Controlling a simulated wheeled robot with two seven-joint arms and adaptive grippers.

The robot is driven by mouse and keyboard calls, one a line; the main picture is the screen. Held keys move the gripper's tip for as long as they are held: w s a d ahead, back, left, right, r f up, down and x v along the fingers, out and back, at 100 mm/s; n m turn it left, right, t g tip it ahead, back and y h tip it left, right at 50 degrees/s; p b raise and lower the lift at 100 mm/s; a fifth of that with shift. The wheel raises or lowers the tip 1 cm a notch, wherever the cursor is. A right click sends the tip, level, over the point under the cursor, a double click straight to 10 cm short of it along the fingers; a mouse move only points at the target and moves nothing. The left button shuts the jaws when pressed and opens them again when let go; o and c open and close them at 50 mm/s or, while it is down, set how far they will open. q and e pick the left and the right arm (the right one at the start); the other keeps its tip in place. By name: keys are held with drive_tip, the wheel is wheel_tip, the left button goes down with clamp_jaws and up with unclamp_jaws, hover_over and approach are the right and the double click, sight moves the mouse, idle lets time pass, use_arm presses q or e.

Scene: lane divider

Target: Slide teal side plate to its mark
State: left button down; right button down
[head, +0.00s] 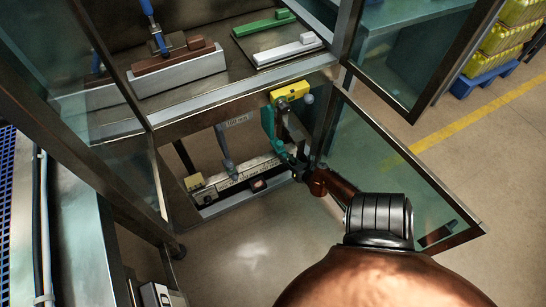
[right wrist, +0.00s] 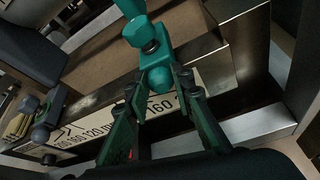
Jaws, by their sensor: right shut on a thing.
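The teal side plate (head: 269,124) stands at the right part of a machine's lower opening, under a yellow block. In the right wrist view its teal arm and rounded knob (right wrist: 157,78) show close up. My right gripper (head: 296,165) reaches in from the lower right and is shut on the lower end of the teal side plate; its fingers (right wrist: 158,100) lie either side of the knob. I cannot make out the mark itself. My left gripper is not in view.
A grey side plate (head: 224,148) stands left of the teal one on the same rail. Yellow block (head: 290,91) sits above the teal plate. Open glass doors (head: 385,165) flank the opening. Green (head: 264,23) and white (head: 288,50) bars lie on the upper deck.

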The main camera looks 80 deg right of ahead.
drive_tip(key=shift+s+d, duration=1.1)
drive_tip(key=shift+s, duration=0.2)
drive_tip(key=c, duration=1.6)
unclamp_jaws()
drive_tip(key=v, duration=1.2)
